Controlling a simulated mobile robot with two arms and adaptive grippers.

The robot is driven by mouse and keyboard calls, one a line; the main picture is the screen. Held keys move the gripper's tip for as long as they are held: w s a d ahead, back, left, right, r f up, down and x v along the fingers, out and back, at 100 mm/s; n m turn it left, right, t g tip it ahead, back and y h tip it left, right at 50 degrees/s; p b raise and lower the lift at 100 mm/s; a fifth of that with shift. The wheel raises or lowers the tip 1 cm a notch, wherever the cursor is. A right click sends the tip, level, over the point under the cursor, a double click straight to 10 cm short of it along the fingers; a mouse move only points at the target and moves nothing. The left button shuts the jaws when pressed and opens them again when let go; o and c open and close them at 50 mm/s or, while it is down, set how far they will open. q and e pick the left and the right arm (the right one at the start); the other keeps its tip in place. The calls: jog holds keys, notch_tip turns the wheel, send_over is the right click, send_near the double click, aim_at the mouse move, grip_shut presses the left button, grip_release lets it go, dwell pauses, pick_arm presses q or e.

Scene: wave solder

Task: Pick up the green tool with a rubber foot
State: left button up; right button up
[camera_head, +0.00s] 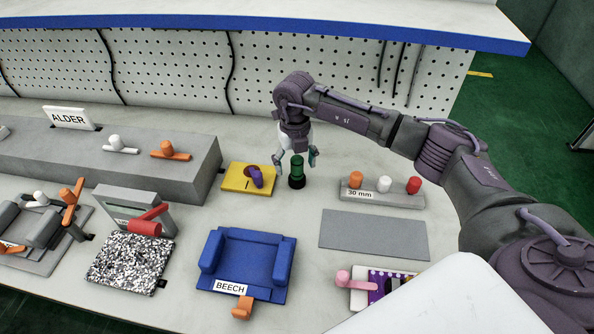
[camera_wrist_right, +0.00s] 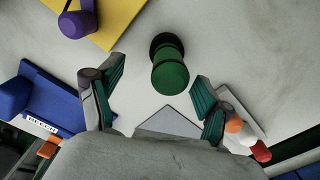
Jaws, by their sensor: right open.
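The green tool (camera_head: 296,167) is a short upright green cylinder with a dark foot, standing on the table. In the right wrist view the green tool (camera_wrist_right: 170,68) lies ahead of the fingers, roughly centred between them but beyond their tips. My right gripper (camera_head: 297,159) is open and empty, pointing down just above and behind the tool. In the wrist view its two green-padded fingers (camera_wrist_right: 157,85) are spread apart. I cannot tell whether any finger touches the tool. My left gripper is not in view.
A yellow plate with a purple knob (camera_head: 257,177) lies close left of the tool. A grey rack marked 30 mm (camera_head: 405,199) stands to the right, a grey mat (camera_head: 374,234) before it. A blue BEECH cradle (camera_head: 246,258) is in front. A grey block (camera_head: 200,170) stands left.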

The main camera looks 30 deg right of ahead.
aim_at(297, 174)
jog(key=f, duration=0.1)
jog(key=f+p, duration=0.1)
jog(key=f, duration=0.1)
jog(key=d+f, duration=0.1)
jog(key=f, duration=0.1)
jog(key=shift+w+f, duration=0.1)
jog(key=shift+w, duration=0.25)
jog(key=shift+a, duration=0.1)
grip_shut()
